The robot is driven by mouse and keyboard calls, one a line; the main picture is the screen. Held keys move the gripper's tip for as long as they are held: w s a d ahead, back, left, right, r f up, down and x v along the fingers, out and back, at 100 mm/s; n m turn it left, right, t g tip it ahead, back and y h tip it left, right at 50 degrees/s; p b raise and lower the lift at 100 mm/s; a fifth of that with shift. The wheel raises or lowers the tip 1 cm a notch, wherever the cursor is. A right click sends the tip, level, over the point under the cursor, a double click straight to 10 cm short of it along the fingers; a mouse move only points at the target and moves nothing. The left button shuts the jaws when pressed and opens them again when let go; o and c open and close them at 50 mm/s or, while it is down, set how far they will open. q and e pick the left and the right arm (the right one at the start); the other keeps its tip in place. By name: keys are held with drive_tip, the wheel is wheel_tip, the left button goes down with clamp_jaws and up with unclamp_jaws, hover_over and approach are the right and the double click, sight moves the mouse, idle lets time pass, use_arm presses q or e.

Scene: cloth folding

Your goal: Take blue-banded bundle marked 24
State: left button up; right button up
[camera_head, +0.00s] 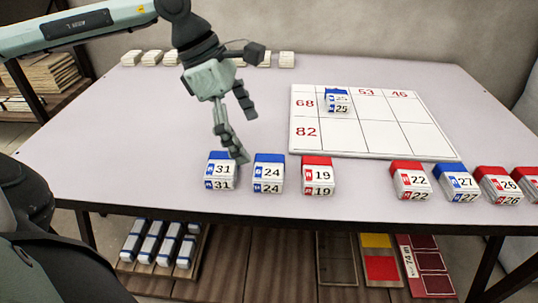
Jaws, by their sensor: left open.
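The blue-banded bundle marked 24 (269,174) stands near the front edge of the table, between the blue bundle marked 31 (221,171) and the red bundle marked 19 (318,176). My left gripper (243,135) comes in from the upper left and is open and empty. Its lower finger hangs just above and behind the bundle marked 31, overlapping its top right in the picture. Its other finger is higher and to the right, behind the bundle marked 24. My right gripper is not in view.
A white grid board (420,140) with red numbers lies at the back right, with a blue bundle marked 25 (337,103) on it. Bundles 22 (411,181), 27 (456,184) and 26 (499,186) stand at the front right. Small white stacks (152,58) line the back edge.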

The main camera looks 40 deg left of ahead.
sight(268, 166)
use_arm(q)
drive_tip(key=x, duration=0.4)
drive_tip(key=shift+w+d+f, duration=0.1)
drive_tip(key=shift+w+d, duration=0.05)
drive_tip(key=x, duration=0.3)
drive_tip(key=shift+w+f+p, duration=0.1)
drive_tip(key=shift+w+p, duration=0.05)
drive_tip(key=shift+p, duration=0.2)
drive_tip(key=shift+f, duration=0.1)
drive_tip(key=c, duration=1)
drive_tip(key=shift+c, duration=0.9)
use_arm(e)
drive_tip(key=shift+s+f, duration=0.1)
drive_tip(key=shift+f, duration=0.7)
